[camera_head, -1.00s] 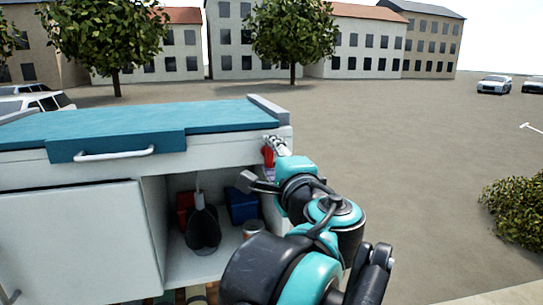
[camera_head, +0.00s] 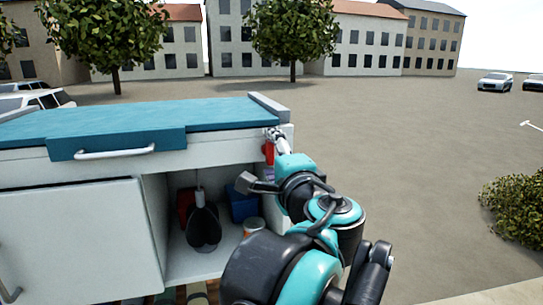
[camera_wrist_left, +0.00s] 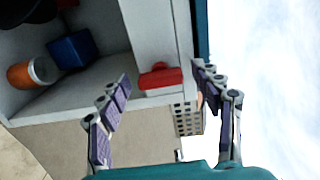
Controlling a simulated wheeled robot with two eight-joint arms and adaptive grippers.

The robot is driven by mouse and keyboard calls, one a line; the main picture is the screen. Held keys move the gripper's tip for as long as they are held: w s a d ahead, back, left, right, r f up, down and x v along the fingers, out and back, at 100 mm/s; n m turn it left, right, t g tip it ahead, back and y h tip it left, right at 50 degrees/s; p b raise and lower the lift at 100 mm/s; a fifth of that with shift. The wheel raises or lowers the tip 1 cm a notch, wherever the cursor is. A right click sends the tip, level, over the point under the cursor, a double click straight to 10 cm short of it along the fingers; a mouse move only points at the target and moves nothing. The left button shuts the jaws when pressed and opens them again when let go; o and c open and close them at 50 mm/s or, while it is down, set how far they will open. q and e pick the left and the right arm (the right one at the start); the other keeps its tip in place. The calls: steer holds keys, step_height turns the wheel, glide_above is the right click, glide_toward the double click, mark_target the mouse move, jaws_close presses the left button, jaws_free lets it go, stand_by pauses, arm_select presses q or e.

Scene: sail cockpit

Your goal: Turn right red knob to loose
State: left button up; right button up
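In the left wrist view the red knob (camera_wrist_left: 160,76) is a bar-shaped handle lying almost level across the picture. My left gripper (camera_head: 271,151) is at this end face, with its fingers spread. In the left wrist view one finger is to the left of the knob and the other to its right, with gaps on both sides. My right gripper is not in view.
The teal countertop (camera_head: 200,116) has a raised grey edge (camera_head: 268,108) at its right end. An open compartment below holds a blue box (camera_head: 243,203), a dark container (camera_head: 203,229) and an orange can (camera_head: 254,226). Open ground lies to the right.

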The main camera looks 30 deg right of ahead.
arm_select(q)
steer(key=v, duration=1.2)
steer(key=w+a+f+n+g+y+b, duration=0.25)
steer(key=a+f+b, duration=0.25)
steer(key=a+f, duration=0.45)
steer(key=w+a+f+n+g+y+b, duration=0.1)
steer(key=w+a+f+n+b, duration=0.4)
steer(key=f, duration=0.8)
steer(key=w+a+f+n+g+y+b, duration=0.1)
steer(key=w+a+f+g+y+b, duration=0.2)
steer(key=a+f, duration=0.7)
steer(key=s+a+f+n+g+b, duration=0.1)
steer(key=s+a+f+n+b, duration=0.2)
steer(key=f, duration=1.1)
steer(key=s+a+f+n+g+h+b, duration=0.1)
steer(key=s+a+f+n+b, duration=0.2)
steer(key=a+f+b, duration=0.6)
steer(key=s+a+f+n+g+h+b, duration=0.1)
steer(key=a+f+n+b, duration=0.5)
steer(key=f, duration=1.5)
steer(key=s+g+b, duration=0.1)
steer(key=s, duration=0.1)
steer(key=shift+s+a+f+b, duration=0.2)
steer(key=shift+s+a+b, duration=0.2)
